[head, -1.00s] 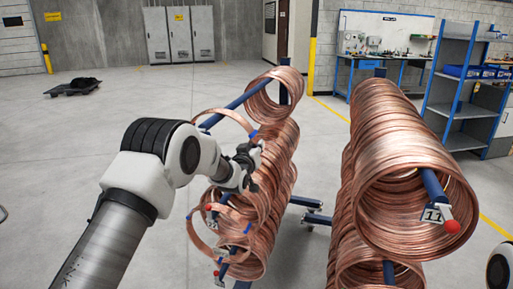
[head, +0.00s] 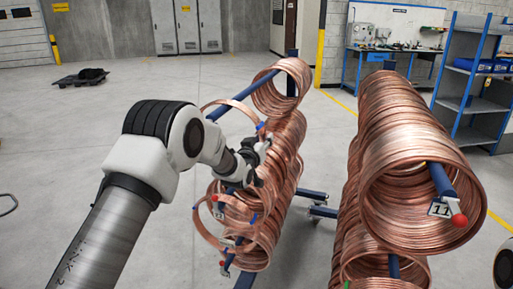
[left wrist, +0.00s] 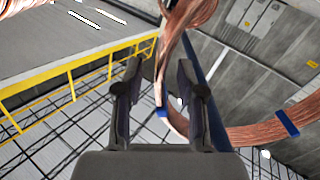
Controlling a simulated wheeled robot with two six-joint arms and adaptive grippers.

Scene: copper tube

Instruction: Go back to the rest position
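My left gripper (head: 256,152) is over the left rack of copper coils (head: 278,165). A blue rack bar (left wrist: 212,110) runs behind the right finger. In the head view, my forearm and wrist hide part of the left rack. My right gripper is not in view; only a bit of my right arm shows at the lower right edge.
A second rack of copper coils (head: 400,150) stands to the right, its bar ending in a red ball (head: 459,220) beside a tag reading 11. Blue shelving (head: 474,90) and a workbench (head: 395,50) stand behind. The floor (head: 60,140) at left is open, with a low dark trolley (head: 80,78).

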